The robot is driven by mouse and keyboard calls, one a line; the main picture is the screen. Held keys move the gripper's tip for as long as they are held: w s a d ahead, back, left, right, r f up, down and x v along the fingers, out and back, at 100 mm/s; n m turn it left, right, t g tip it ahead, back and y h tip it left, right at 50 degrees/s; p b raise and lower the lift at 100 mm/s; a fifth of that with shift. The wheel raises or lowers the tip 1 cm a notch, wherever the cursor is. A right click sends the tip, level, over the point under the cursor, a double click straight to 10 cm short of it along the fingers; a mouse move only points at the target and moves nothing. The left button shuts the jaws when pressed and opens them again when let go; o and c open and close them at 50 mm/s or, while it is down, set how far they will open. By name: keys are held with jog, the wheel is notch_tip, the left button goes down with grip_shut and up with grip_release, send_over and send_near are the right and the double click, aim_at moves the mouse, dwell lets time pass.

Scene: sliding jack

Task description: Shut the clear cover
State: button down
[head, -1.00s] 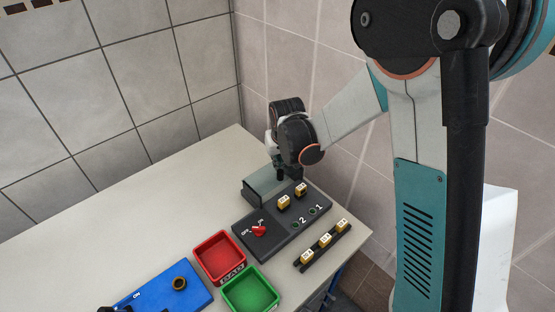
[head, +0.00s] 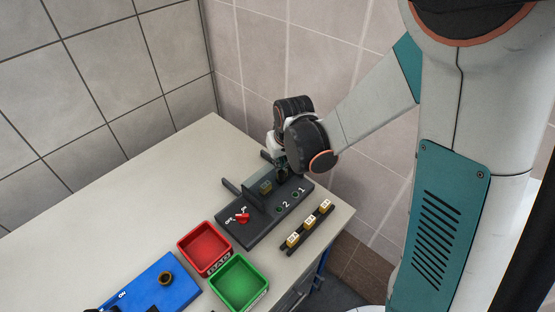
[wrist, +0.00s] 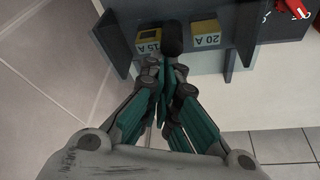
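The clear cover (head: 252,193) is a smoky see-through piece on the dark panel (head: 262,228). It stands raised, tilted up, at the panel's back, with a yellow fuse (head: 266,187) visible through it. In the wrist view the cover (wrist: 195,63) is a bluish sheet in front of the fuses marked 15 A (wrist: 148,41) and 20 A (wrist: 205,34). My gripper (head: 283,174) is at the cover's far right end. In the wrist view my gripper's fingers (wrist: 164,70) are together, with nothing visible between them. I cannot tell whether they touch the cover.
A red switch (head: 242,218) sits on the panel's left part. A strip of several yellow fuses (head: 308,230) lies in front. A red tray (head: 204,247), a green tray (head: 239,282) and a blue box (head: 150,288) stand to the left. The table's back left is clear.

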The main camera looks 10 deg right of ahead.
jog(key=shift+s+d, duration=0.1)
jog(key=shift+s, duration=0.15)
jog(key=v, duration=1.2)
jog(key=s+d+t+b, duration=0.1)
jog(key=s+d+b, duration=0.1)
jog(key=s, duration=0.5)
jog(key=s+d+m+t+b, duration=0.1)
jog(key=s+d+t+b, duration=0.1)
jog(key=s+b, duration=0.3)
jog(key=s+d+f, duration=0.1)
jog(key=s, duration=0.2)
jog(key=shift+s+d+m+h+b, duration=0.3)
jog(key=shift+s, duration=0.05)
jog(key=shift+a+r, duration=0.1)
jog(key=shift+a, duration=0.05)
